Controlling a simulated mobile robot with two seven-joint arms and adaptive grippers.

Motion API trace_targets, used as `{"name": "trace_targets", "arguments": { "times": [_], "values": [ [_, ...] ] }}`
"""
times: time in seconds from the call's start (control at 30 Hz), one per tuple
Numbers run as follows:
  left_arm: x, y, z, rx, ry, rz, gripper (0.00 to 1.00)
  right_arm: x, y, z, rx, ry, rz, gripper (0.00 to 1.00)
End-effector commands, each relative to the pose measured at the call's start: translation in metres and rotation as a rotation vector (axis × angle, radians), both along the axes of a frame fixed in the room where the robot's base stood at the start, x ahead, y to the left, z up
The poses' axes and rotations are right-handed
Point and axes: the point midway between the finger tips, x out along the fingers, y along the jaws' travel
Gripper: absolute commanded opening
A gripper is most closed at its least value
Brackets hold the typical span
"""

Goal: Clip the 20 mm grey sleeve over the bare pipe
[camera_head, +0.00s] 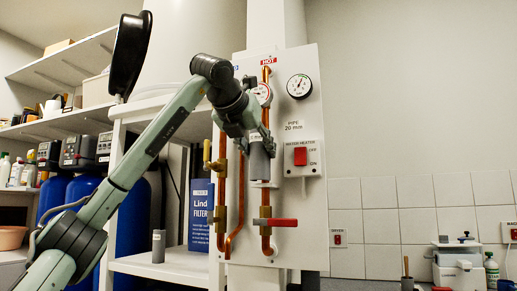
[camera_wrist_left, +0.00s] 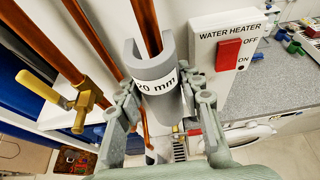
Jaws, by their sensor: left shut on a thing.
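My left gripper (camera_head: 254,138) is shut on a grey sleeve (camera_head: 259,165) in front of the upright panel. In the left wrist view the sleeve (camera_wrist_left: 160,85) reads "20 mm" and sits upright between the two fingers. Its open slot faces away from the camera, toward the copper pipe (camera_wrist_left: 147,22). The pipe's upper part lines up with the slot. I cannot tell whether the sleeve is around the pipe or just in front of it. In the head view the copper pipe (camera_head: 266,201) shows below the sleeve. My right gripper is not in view.
The panel carries gauges (camera_head: 299,86), a water heater switch (camera_head: 300,157) and a red-handled valve (camera_head: 277,222). A brass valve (camera_wrist_left: 78,112) juts out left of the sleeve. Another grey sleeve (camera_head: 158,246) stands on the white shelf (camera_head: 180,266) beside a blue filter box (camera_head: 201,214).

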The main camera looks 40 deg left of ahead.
Motion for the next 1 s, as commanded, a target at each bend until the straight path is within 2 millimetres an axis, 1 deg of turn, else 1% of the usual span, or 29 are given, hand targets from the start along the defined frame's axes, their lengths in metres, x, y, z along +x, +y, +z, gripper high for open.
{"name": "trace_targets", "arguments": {
  "times": [0.43,1.0],
  "values": [
    [0.002,0.0,0.0,0.0,0.0,-0.001,0.17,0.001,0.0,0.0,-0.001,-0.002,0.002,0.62],
    [0.016,0.003,0.0,-0.001,0.001,-0.001,0.17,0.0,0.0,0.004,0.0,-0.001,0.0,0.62]
  ]
}}
